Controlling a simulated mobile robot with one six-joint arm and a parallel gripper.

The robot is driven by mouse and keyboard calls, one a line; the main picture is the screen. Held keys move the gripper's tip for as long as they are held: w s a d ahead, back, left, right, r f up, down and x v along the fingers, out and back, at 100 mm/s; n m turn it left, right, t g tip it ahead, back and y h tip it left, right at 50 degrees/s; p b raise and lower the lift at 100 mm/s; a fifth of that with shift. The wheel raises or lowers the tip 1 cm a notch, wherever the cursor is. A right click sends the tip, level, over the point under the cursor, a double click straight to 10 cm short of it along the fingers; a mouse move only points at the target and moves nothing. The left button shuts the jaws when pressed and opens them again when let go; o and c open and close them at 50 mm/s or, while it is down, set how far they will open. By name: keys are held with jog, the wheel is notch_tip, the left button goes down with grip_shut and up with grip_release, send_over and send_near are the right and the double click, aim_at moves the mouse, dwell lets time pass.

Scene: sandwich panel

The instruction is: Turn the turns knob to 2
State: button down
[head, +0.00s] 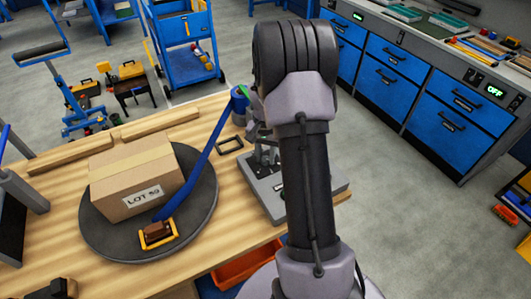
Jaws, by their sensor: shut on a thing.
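A grey control box (262,194) stands on the wooden table at the middle of the head view, right of the turntable. My arm covers much of it. My gripper (266,158) shows only in part, left of my upright arm link, pointing down at the top of this box. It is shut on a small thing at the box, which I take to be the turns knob. The knob itself, its pointer and its number marks cannot be made out.
A dark round turntable (103,240) carries a cardboard box (140,178) marked LOT. A blue strap (203,165) runs from a post to a yellow-edged buckle (158,234). An orange bin (245,265) sits below the table edge. Blue cabinets (440,110) stand at the right.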

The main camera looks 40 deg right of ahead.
aim_at(265, 159)
jog(key=shift+n+p, duration=0.8)
jog(key=shift+n, duration=1.4)
jog(key=c, duration=1.1)
grip_release()
jog(key=shift+o, duration=0.2)
notch_tip(265, 159, up, 18)
jog(key=p, duration=0.5)
jog(key=shift+f, duration=0.25)
